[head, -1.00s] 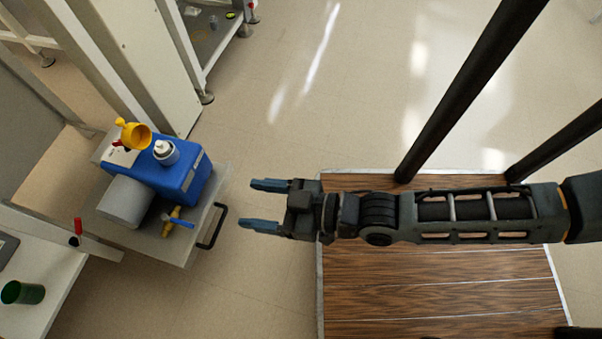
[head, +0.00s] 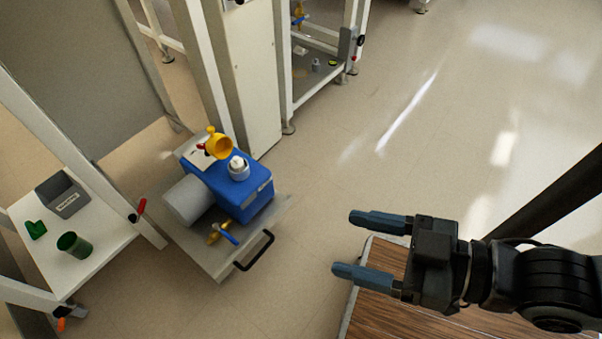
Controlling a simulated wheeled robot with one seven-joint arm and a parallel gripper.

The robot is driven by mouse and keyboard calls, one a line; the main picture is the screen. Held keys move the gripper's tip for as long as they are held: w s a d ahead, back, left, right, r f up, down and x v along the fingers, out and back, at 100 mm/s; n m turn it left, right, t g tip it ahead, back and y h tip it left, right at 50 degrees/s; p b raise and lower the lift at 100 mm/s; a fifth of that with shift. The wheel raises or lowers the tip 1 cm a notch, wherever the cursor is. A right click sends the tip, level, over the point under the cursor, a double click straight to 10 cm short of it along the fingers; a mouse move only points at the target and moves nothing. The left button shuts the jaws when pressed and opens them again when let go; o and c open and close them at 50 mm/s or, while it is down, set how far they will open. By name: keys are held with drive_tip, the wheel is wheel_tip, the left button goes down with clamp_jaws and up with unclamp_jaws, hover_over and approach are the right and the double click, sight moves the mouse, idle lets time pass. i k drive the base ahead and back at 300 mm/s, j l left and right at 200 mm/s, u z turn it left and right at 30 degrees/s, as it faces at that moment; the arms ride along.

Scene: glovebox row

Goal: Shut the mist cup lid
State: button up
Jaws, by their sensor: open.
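A blue machine (head: 243,190) sits on a grey cart platform left of centre in the head view. A yellow cup-shaped part (head: 218,145) stands on its far left top with its round mouth showing. This may be the mist cup or its lid; I cannot tell which, nor see the hinge clearly. A white and grey capped part (head: 238,167) stands beside it on the blue top. My gripper (head: 367,246) is open and empty, to the right of the machine and well apart from it, with its fingers pointing left.
The cart platform (head: 206,258) has a black handle (head: 254,251) on its near right side. A grey cylinder (head: 188,200) and a yellow valve with a blue lever (head: 222,234) are beside the machine. A white table (head: 100,252) holds a green cup (head: 75,244). Open floor lies between gripper and cart.

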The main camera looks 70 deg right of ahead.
sight(219, 145)
drive_tip(key=i+l+z, duration=0.1)
drive_tip(key=l, duration=0.3)
drive_tip(key=i+l+z, duration=0.15)
drive_tip(key=l, duration=0.25)
drive_tip(key=i+l+z, duration=0.1)
drive_tip(key=l, duration=0.35)
drive_tip(key=i+l+z, duration=0.1)
